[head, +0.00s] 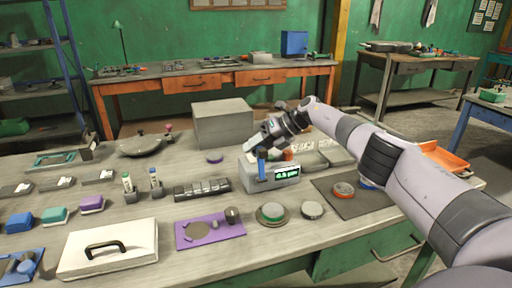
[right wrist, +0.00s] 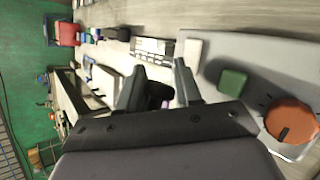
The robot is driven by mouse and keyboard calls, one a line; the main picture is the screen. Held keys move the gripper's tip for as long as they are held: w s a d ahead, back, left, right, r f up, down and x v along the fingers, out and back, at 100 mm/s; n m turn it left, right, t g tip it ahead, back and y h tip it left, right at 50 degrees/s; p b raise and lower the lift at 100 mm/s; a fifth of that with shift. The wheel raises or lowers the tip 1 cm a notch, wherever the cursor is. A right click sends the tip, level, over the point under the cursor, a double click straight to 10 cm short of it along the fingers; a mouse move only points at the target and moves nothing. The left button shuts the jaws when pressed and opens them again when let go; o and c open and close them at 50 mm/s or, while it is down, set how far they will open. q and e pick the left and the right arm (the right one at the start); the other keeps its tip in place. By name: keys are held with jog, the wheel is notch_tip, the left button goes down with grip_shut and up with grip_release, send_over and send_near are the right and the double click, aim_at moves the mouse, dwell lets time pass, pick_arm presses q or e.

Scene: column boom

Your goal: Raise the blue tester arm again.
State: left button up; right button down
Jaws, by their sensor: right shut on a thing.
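The grey tester (head: 255,181) stands on the workbench with a small lit green display (head: 287,173). Its blue arm (head: 262,161) shows at the top front, roughly upright, directly under my right gripper (head: 261,147). The right gripper reaches in from the right, its fingers down at the arm. In the right wrist view the two fingers (right wrist: 159,90) close around a small dark piece, whose colour I cannot make out. My own gripper hides the upper end of the blue arm. My left gripper is not in view.
A grey box (head: 223,124) stands behind the tester. A dark segmented block (head: 202,189) is to its left, a purple tray (head: 210,231) in front. Round discs (head: 272,214) lie before the tester. An orange tray (head: 443,157) is beyond my forearm.

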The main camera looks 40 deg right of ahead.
jog(key=shift+s+a+f, duration=0.2)
jog(key=shift+s+f, duration=0.05)
jog(key=shift+f, duration=0.4)
jog(key=c, duration=0.8)
grip_release()
jog(key=shift+d+r, duration=0.1)
jog(key=shift+r, duration=0.05)
jog(key=shift+d, duration=0.1)
